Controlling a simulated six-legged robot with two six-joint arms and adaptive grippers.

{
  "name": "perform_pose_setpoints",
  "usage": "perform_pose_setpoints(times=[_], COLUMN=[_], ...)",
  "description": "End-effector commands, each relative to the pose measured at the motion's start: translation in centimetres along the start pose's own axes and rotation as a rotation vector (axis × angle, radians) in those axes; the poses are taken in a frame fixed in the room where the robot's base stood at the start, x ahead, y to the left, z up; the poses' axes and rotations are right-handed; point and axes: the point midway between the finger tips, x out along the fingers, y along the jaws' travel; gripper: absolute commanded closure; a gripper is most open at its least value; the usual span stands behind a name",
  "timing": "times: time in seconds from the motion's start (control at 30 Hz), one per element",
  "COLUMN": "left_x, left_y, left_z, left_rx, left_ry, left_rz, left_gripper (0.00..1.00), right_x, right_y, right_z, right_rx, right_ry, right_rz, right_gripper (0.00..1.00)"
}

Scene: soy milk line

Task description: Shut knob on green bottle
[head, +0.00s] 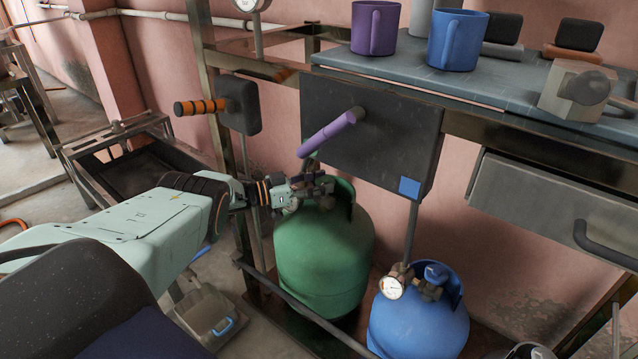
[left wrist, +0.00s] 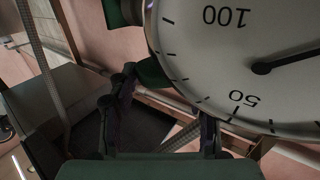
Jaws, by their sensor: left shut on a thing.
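The green bottle (head: 322,262) stands upright on a low shelf under the counter. My left gripper (head: 312,187) is at its top, inside the collar opening, shut on the knob there. The knob itself is hidden by the fingers in the head view. In the left wrist view a large white gauge dial (left wrist: 245,60) fills the upper right, with a bit of green collar (left wrist: 152,74) beside it. The left fingers (left wrist: 160,115) show below the dial, and what lies between them is unclear. My right gripper is in neither view.
A blue bottle (head: 418,325) with a gauge (head: 392,287) stands to the right. A dark box with a purple lever (head: 327,134) hangs just above my gripper. An orange-striped handle (head: 199,107) juts out at upper left. A rail (head: 310,315) runs in front of the bottles.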

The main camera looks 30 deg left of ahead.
Motion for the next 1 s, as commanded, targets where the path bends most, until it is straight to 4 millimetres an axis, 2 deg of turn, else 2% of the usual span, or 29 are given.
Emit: perform_pose_setpoints(times=[0.53, 0.57, 0.77, 1.0], left_x=[0.12, 0.13, 0.08, 0.04], left_y=[0.04, 0.04, 0.03, 0.01], left_z=[-0.08, -0.08, -0.06, -0.03], left_rx=[0.0, 0.0, 0.0, 0.0], left_ry=[0.002, 0.002, 0.002, 0.001], left_rz=[0.007, 0.007, 0.007, 0.006], left_gripper=[0.82, 0.48, 0.31, 0.3], right_x=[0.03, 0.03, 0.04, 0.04], right_y=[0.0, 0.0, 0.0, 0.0], right_z=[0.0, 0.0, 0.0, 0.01], right_rx=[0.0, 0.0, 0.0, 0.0], right_ry=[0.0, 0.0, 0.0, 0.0], right_rz=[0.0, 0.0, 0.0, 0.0], right_gripper=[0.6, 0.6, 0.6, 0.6])
